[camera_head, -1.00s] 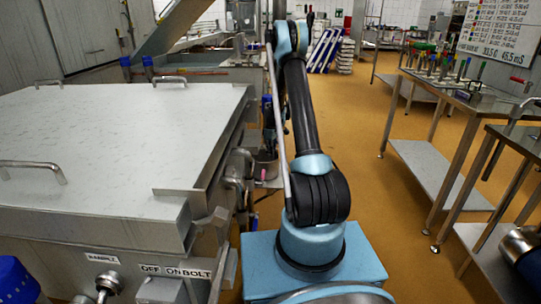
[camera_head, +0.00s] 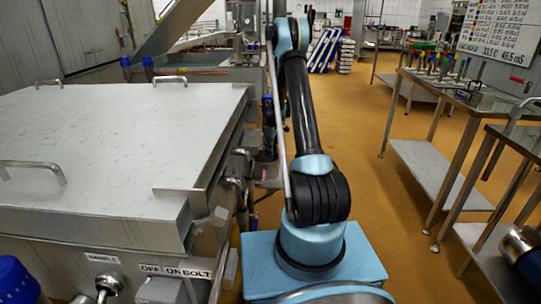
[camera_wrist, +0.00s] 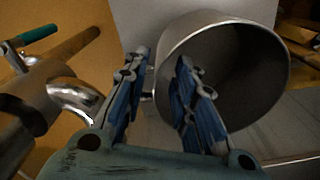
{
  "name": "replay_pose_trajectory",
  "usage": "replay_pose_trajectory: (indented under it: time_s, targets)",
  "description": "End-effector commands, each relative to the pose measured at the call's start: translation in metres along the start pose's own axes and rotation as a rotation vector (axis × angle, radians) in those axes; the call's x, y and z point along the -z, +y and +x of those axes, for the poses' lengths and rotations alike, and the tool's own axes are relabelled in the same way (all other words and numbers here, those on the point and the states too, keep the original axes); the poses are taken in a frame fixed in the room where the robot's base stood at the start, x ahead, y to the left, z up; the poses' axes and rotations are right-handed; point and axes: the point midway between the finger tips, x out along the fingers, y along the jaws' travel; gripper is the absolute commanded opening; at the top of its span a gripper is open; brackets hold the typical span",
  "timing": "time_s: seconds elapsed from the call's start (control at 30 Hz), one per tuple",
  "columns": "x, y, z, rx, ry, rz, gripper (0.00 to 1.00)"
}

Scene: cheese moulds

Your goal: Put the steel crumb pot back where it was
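A steel pot (camera_wrist: 262,112), apparently the crumb pot, shows in the wrist view with its round mouth turned towards the camera. My gripper (camera_wrist: 160,60) has two blue-padded fingers standing apart. The left finger is left of the pot's wall. The right finger overlaps the mouth, and I cannot tell whether it reaches inside. The near rim shows in the gap between them, with no clear grip on it. In the head view my gripper is not clearly visible.
A large lidded steel vat (camera_head: 110,140) fills the left of the head view. Curved steel pipework (camera_wrist: 75,100) lies left of the gripper. A steel table (camera_head: 465,97) with several coloured-handled tools stands right. The orange floor (camera_head: 390,235) between is clear.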

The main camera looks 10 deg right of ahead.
Motion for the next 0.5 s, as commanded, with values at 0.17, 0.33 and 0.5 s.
replay_pose_trajectory:
  time_s: [0.17, 0.33, 0.5]
  targets:
    - [0.0, 0.0, -0.034, 0.0, 0.0, 0.0, 0.25]
    - [0.0, 0.0, -0.066, 0.0, 0.0, 0.0, 0.25]
    - [0.0, 0.0, -0.09, 0.0, 0.0, 0.0, 0.25]
